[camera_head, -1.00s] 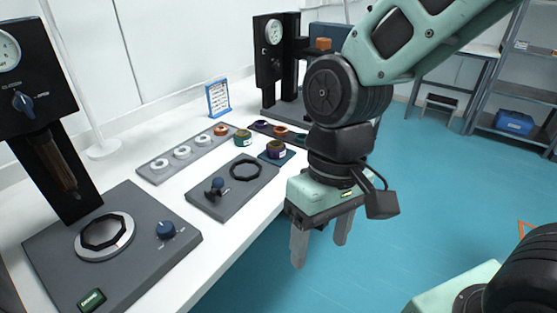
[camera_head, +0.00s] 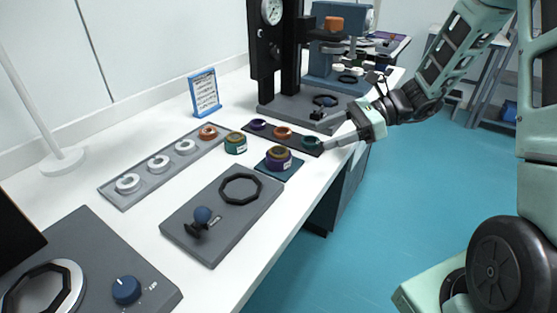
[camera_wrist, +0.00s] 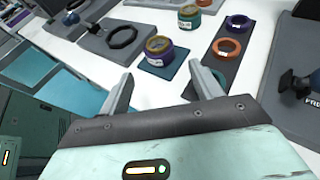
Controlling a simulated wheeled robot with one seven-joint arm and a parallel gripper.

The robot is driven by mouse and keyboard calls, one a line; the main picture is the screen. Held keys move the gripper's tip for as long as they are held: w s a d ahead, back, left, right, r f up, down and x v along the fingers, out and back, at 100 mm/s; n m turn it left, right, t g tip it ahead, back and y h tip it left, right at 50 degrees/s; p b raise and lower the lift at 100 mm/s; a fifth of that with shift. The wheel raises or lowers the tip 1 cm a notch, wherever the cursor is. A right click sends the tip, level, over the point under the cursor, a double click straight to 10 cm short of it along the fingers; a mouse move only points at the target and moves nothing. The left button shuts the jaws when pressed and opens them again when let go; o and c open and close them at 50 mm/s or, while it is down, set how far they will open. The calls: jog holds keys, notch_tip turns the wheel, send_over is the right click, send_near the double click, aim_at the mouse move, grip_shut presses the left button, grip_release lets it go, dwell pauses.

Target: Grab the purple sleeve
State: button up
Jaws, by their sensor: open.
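A purple ring-shaped sleeve (camera_head: 258,124) lies at the left end of a dark tray (camera_head: 267,132), beside an orange ring (camera_head: 283,132) and a green ring (camera_head: 311,141). In the wrist view the purple sleeve (camera_wrist: 239,21) is at the upper right, beyond the orange ring (camera_wrist: 226,47). My gripper (camera_head: 329,131) is open and empty, by the tray's right end, close to the green ring and apart from the purple sleeve. In the wrist view its fingers (camera_wrist: 160,76) point towards a purple-and-tan roll (camera_wrist: 158,46) on a teal mat (camera_wrist: 163,63).
A green-and-tan roll (camera_head: 235,143) stands left of the dark tray. A grey strip (camera_head: 122,197) holds white rings and an orange one. A grey plate (camera_head: 203,225) with a black ring lies in front. A tall black press (camera_head: 264,60) and blue sign (camera_head: 205,93) stand behind.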

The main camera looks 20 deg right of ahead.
aim_at(288, 152)
jog(key=x, duration=0.8)
jog(key=shift+f, duration=0.1)
jog(key=shift+f+x, duration=0.2)
jog(key=shift+x, duration=2.5)
jog(key=shift+s, duration=0.2)
jog(key=c, duration=0.8)
